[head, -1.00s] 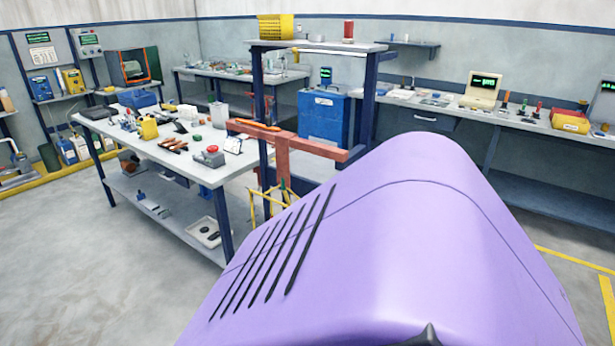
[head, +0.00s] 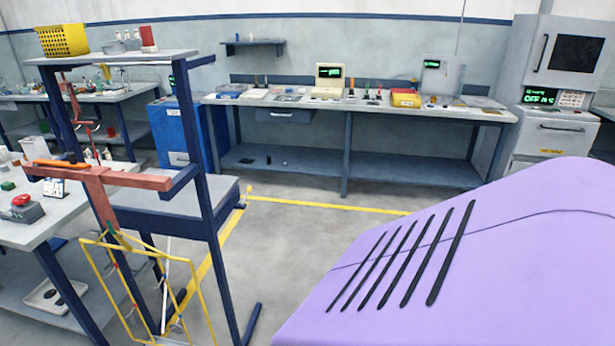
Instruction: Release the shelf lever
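A blue-framed rack with shelves (head: 110,57) stands at the left of the head view. A red crossbar (head: 130,180) runs along its front. A thin orange bar with a dark part (head: 50,163) lies along the top of the crossbar at the left; it looks like a lever, but I cannot tell for certain. A yellow wire frame (head: 98,285) hangs below the crossbar, tilted. Neither my left nor my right gripper is in view.
A workbench (head: 22,232) with small items stands at the left, beside the rack. A long bench (head: 345,110) with instruments runs along the back wall. A tall grey cabinet (head: 552,90) is at the right. The floor (head: 300,245) between is clear, with yellow lines. The lower right is blocked.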

